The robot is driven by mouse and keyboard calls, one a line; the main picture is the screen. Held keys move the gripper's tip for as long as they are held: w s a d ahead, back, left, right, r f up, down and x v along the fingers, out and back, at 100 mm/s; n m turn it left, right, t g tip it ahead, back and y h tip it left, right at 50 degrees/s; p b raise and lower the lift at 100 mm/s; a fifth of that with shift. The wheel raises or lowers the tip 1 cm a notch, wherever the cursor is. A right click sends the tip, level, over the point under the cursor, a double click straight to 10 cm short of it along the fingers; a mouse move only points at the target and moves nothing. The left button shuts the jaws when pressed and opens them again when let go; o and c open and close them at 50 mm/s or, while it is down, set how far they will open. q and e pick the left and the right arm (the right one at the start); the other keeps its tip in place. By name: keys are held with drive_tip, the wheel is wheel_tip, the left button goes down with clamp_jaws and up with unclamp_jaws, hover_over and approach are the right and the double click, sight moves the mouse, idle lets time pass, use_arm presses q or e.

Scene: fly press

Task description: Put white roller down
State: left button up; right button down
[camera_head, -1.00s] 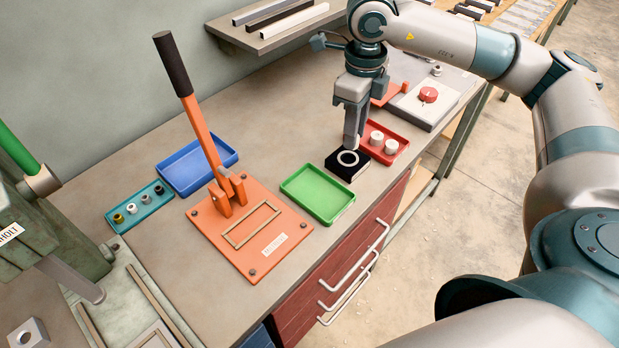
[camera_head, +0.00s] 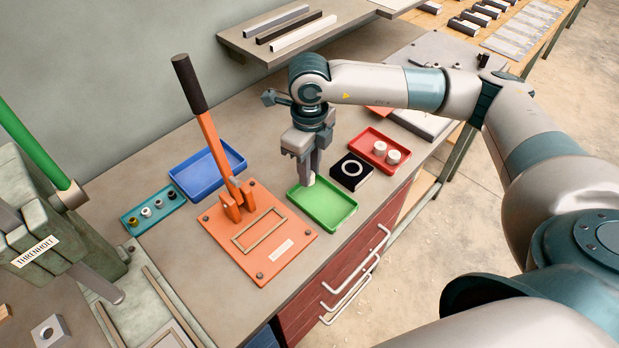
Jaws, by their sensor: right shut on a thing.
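My right gripper (camera_head: 309,177) is over the back left part of the green tray (camera_head: 336,218), fingers pointing down. It is shut on a small white roller (camera_head: 309,180), mostly hidden between the fingertips. I cannot tell whether the roller touches the tray floor. The rest of the green tray is empty. Two more white rollers (camera_head: 380,149) stand in the red tray (camera_head: 370,136) to the right. My left gripper is not in view.
A black block with a white ring (camera_head: 352,170) stands between the green and red trays. An orange lever press (camera_head: 258,240) is left of the green tray. A blue tray (camera_head: 190,182) and a teal holder (camera_head: 142,219) with small rollers are further left.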

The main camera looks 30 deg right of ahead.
wheel_tip(320, 180, down, 3)
drive_tip(key=shift+f+p, duration=0.1)
drive_tip(key=shift+p, duration=1)
drive_tip(key=shift+f, duration=0.4)
drive_tip(key=shift+f, duration=0.2)
drive_tip(key=c, duration=1.5)
unclamp_jaws()
drive_tip(key=shift+r, duration=0.1)
drive_tip(key=shift+r, duration=0.1)
